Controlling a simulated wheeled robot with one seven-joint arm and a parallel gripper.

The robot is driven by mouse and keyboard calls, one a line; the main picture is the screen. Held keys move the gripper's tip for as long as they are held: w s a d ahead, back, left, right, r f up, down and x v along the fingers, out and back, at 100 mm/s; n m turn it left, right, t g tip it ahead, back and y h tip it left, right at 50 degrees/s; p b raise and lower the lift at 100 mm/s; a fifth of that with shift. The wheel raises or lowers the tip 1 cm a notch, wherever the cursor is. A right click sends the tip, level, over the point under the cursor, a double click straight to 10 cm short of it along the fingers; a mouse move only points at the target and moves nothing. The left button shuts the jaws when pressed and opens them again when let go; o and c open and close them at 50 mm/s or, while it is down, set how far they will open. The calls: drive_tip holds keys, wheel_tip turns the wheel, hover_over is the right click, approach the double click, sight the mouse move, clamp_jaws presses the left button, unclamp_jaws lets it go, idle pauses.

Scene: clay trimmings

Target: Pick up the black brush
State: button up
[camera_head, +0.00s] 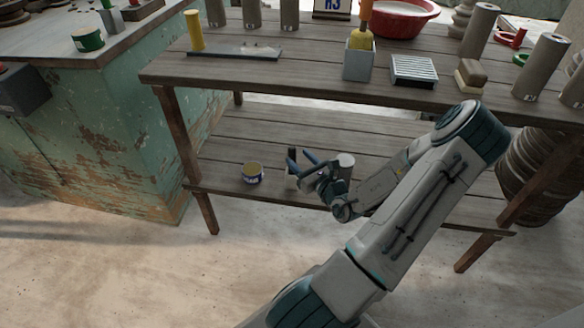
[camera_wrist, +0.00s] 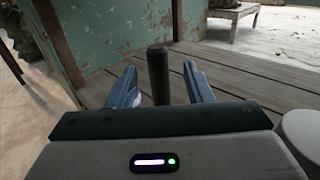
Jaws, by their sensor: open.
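The black brush shows in the wrist view as a dark upright handle (camera_wrist: 157,68) between my gripper's two blue fingers; its lower end is hidden behind the gripper body. In the head view a dark upright handle (camera_head: 291,156) stands at the fingertips, above the lower shelf. My gripper (camera_head: 299,162) is open and reaches in low over the lower shelf from the right. In the wrist view my gripper (camera_wrist: 158,78) has a finger on each side of the handle, with gaps visible. I cannot tell whether the brush's foot is touched.
A small tin (camera_head: 252,173) stands left of my gripper on the lower shelf (camera_head: 225,150). A pale cylinder (camera_head: 345,160) stands close on the right. The tabletop (camera_head: 330,80) above holds a grey box (camera_head: 359,65), a slotted tray (camera_head: 414,70) and several cylinders.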

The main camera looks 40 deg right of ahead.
sight(295, 154)
drive_tip(key=w+b, duration=0.1)
drive_tip(key=w, duration=0.3)
drive_tip(key=shift+w+r+b, duration=0.1)
drive_tip(key=shift+w+b, duration=0.05)
drive_tip(key=shift+b, duration=0.25)
drive_tip(key=shift+c, duration=0.3)
clamp_jaws()
